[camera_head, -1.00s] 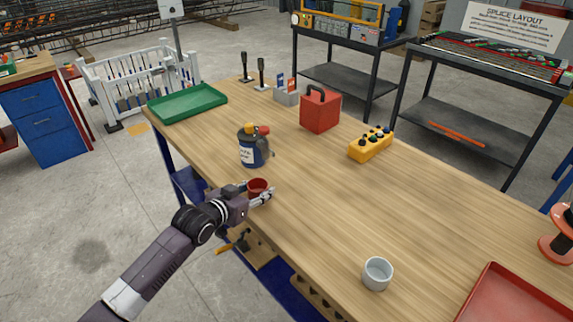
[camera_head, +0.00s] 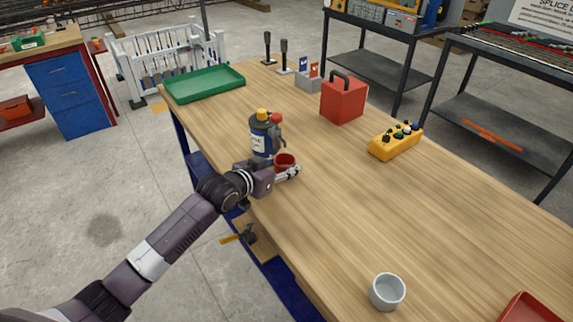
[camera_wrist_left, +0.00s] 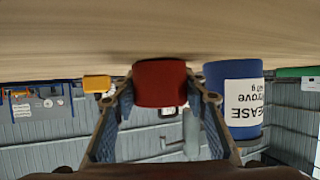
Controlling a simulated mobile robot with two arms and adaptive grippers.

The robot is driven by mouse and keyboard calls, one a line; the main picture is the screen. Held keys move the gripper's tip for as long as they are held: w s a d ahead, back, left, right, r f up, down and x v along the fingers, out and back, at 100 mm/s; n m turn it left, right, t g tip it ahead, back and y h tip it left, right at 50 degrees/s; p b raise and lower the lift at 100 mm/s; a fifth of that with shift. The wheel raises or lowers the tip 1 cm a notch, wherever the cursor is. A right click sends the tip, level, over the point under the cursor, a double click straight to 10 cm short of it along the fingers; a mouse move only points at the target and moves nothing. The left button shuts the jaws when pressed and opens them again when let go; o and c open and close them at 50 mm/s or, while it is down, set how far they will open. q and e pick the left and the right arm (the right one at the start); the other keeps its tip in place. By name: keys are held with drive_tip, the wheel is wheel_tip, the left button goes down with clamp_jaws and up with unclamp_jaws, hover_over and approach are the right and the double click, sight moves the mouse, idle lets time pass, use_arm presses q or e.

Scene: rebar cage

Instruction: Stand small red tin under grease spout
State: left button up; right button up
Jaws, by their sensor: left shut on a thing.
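The small red tin (camera_head: 285,161) is between the fingers of my left gripper (camera_head: 284,176), which is shut on it. In the left wrist view, which looks upside down, the tin (camera_wrist_left: 160,82) sits between the two fingers. The blue grease dispenser (camera_head: 262,141) stands upright on the wooden table, just behind and left of the tin. The dispenser (camera_wrist_left: 233,98) also shows close beside the right finger in the wrist view. Whether the tin touches the table is unclear. My right gripper is not in view.
A green tray (camera_head: 203,83) lies at the table's far left end. A red box with a handle (camera_head: 343,101) and a yellow block with knobs (camera_head: 396,142) stand farther back. A pale cup (camera_head: 387,292) stands near the front edge. The middle of the table is clear.

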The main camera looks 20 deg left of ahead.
use_arm(q)
drive_tip(key=shift+s+a+r, duration=0.1)
drive_tip(key=shift+s+r, duration=0.05)
drive_tip(key=o, duration=1.1)
drive_tip(key=shift+w+d+f, duration=0.2)
drive_tip(key=shift+w+f, duration=0.1)
drive_tip(key=shift+f, duration=0.05)
drive_tip(key=shift+c, duration=0.2)
drive_tip(key=shift+o, duration=0.5)
drive_tip(key=shift+s+r, duration=0.1)
drive_tip(key=shift+a+r, duration=0.1)
drive_tip(key=shift+s, duration=0.1)
drive_tip(key=v, duration=1.1)
drive_tip(key=shift+s+a+r, duration=0.1)
drive_tip(key=shift+s+r, duration=0.05)
drive_tip(key=shift+s, duration=0.1)
drive_tip(key=shift+s+r, duration=0.1)
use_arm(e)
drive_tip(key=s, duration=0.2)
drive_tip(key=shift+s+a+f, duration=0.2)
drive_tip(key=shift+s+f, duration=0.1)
